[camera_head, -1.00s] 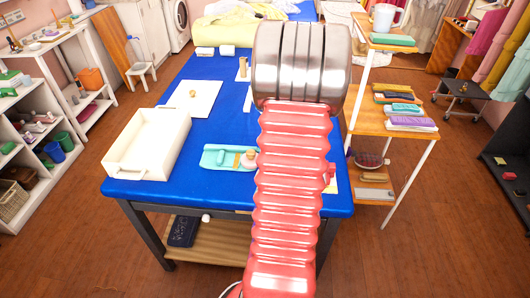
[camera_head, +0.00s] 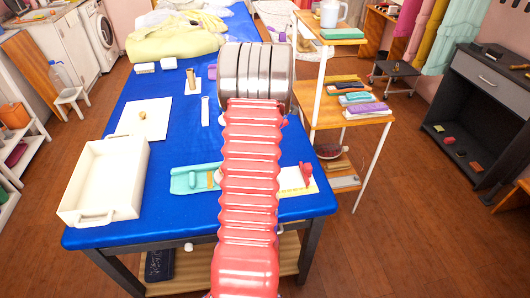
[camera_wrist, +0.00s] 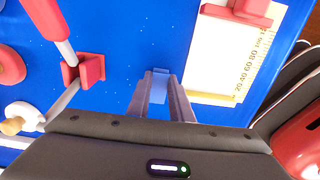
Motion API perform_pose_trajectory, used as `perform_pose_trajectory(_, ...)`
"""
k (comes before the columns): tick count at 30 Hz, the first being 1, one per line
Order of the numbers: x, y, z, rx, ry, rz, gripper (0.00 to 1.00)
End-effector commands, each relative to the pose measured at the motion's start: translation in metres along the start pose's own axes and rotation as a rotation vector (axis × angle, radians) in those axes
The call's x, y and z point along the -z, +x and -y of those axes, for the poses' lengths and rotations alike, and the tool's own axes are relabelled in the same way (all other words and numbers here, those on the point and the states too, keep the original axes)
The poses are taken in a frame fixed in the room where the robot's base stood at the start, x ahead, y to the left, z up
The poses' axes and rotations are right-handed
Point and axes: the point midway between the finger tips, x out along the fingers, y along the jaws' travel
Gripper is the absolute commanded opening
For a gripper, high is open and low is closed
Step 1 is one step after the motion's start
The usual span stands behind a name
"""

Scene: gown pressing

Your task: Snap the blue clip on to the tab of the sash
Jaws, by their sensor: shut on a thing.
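In the wrist view, my gripper (camera_wrist: 160,88) is shut on a small blue piece, which looks like the blue clip (camera_wrist: 158,86). The clip shows between the fingertips, over the blue table top; I cannot tell its height. In the head view my red ribbed arm and its metal part cover the gripper and clip. I cannot make out the sash or its tab with certainty in either view.
On the blue table (camera_head: 170,215) are a white tray (camera_head: 76,185), a teal board (camera_head: 188,181) and a white board (camera_head: 145,119). A red clamp-like piece (camera_wrist: 84,70) and a ruler-edged white sheet (camera_wrist: 215,60) flank my gripper. A shelf rack (camera_head: 325,117) stands right.

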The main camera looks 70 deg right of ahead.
Motion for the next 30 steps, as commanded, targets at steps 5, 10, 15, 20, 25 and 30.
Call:
perform_pose_trajectory(5,0.004,0.000,-0.002,0.000,-0.007,0.000,0.00)
perform_pose_trajectory(10,0.005,0.000,-0.002,0.000,-0.009,0.000,0.00)
perform_pose_trajectory(15,0.013,0.000,-0.002,0.000,-0.012,0.000,0.00)
perform_pose_trajectory(20,0.025,0.000,-0.002,0.000,-0.012,0.000,0.00)
perform_pose_trajectory(25,0.039,0.000,-0.002,0.000,-0.012,0.000,0.00)
perform_pose_trajectory(30,0.052,0.000,-0.002,0.000,-0.011,0.000,0.00)
